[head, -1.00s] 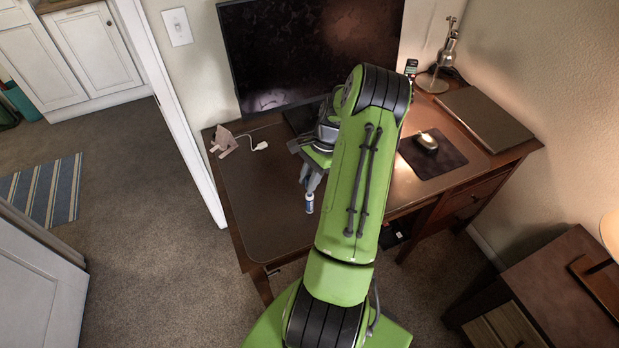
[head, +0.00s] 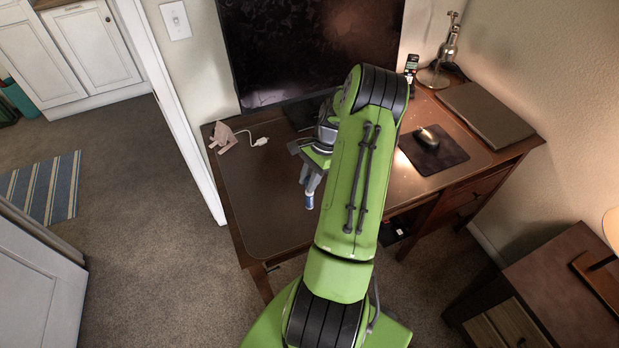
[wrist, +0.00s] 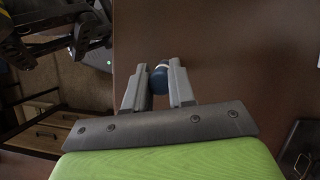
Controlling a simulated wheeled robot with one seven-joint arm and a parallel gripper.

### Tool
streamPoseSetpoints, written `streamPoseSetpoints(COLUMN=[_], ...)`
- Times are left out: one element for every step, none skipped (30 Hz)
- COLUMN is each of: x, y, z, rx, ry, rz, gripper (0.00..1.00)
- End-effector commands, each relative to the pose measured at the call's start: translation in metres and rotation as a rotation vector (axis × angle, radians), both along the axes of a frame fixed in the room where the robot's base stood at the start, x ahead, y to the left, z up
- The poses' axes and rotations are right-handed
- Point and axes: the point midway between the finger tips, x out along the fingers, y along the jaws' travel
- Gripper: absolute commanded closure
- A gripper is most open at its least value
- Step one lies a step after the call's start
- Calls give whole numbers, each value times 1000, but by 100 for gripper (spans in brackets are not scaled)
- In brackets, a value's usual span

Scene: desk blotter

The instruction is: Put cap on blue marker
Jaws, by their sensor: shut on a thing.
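My gripper (head: 311,187) points down over the front middle of the desk blotter. It is shut on a small blue piece, seen as the blue cap (wrist: 158,80) between the two fingers in the wrist view. A white band shows just beyond the blue, at the far side of the fingers. In the head view a short blue and white length of the blue marker (head: 309,203) shows right below the fingertips. The fingers hide much of both, and I cannot tell whether the cap is fully seated on the marker.
The desk blotter (head: 262,215) is clear left of my gripper. A crumpled tan thing (head: 222,138) and a white cable plug (head: 261,141) lie at the back left. The monitor (head: 310,50) stands behind. A mouse (head: 427,139) on a dark pad and a closed laptop (head: 487,113) are right.

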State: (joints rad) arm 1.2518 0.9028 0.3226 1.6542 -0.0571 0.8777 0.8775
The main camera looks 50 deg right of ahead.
Motion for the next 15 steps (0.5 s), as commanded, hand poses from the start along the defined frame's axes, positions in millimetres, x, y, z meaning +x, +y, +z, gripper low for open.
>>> streamPoseSetpoints(x=[0, 0, 0, 0, 0, 0, 0, 0, 0, 0, 0, 0, 0, 0, 0], y=[0, 0, 0, 0, 0, 0, 0, 0, 0, 0, 0, 0, 0, 0, 0], z=[-2, -3, -4, -5, -5, -6, -7, -8, -8, -8, -7, -7, -7, -7, -7], rx=[0, 0, 0, 0, 0, 0, 0, 0, 0, 0, 0, 0, 0, 0, 0], ry=[0, 0, 0, 0, 0, 0, 0, 0, 0, 0, 0, 0, 0, 0, 0], rz=[0, 0, 0, 0, 0, 0, 0, 0, 0, 0, 0, 0, 0, 0, 0], gripper=[100, 100, 100, 100, 100, 100, 100, 100, 73, 68, 64, 58, 53, 48, 46])
